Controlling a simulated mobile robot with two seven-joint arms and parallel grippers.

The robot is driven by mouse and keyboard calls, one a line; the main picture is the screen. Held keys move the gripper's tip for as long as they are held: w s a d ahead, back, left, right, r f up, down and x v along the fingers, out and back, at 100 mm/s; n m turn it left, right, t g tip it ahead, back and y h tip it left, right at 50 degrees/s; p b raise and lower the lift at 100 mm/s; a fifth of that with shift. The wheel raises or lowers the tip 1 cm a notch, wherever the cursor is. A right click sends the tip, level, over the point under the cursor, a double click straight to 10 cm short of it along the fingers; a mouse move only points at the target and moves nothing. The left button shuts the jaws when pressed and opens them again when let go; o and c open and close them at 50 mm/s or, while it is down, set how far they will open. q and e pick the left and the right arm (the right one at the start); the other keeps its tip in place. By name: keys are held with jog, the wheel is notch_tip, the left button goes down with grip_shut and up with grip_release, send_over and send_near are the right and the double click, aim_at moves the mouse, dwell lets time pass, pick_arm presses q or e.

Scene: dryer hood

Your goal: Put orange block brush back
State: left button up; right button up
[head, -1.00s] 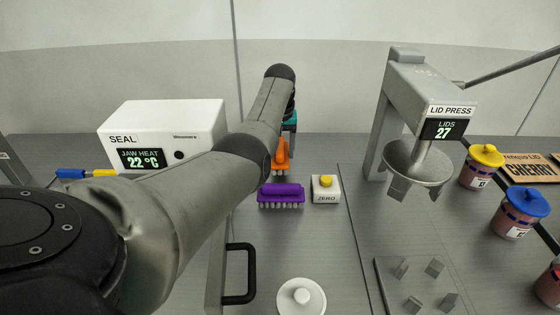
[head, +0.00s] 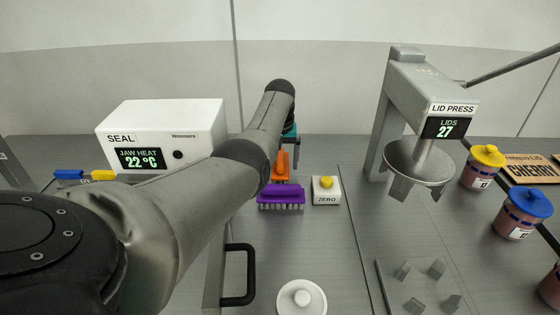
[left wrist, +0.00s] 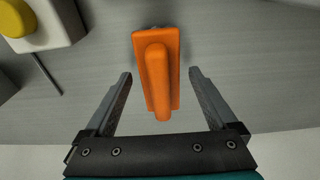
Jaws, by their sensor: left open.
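An orange block brush (head: 280,165) lies on the grey worktop just behind a purple brush (head: 281,196), partly hidden by my left arm in the head view. In the left wrist view the orange brush (left wrist: 156,62) shows its long raised handle. My left gripper (left wrist: 161,76) is open, with one finger on each side of the brush's near end and a visible gap on both sides. My right gripper is in neither view.
A white ZERO box (head: 326,195) with a yellow button stands right of the purple brush. The SEAL machine (head: 165,135) is at left, the lid press (head: 425,90) at right. A black handle (head: 240,275) and a white round lid (head: 301,298) are in front.

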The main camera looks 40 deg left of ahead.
aim_at(280, 161)
pick_arm(q)
notch_tip(280, 161, up, 12)
jog(key=s+p, duration=0.1)
jog(key=p, duration=0.2)
jog(key=shift+d+r, duration=0.2)
jog(key=shift+d, duration=0.25)
jog(key=shift+r, duration=0.1)
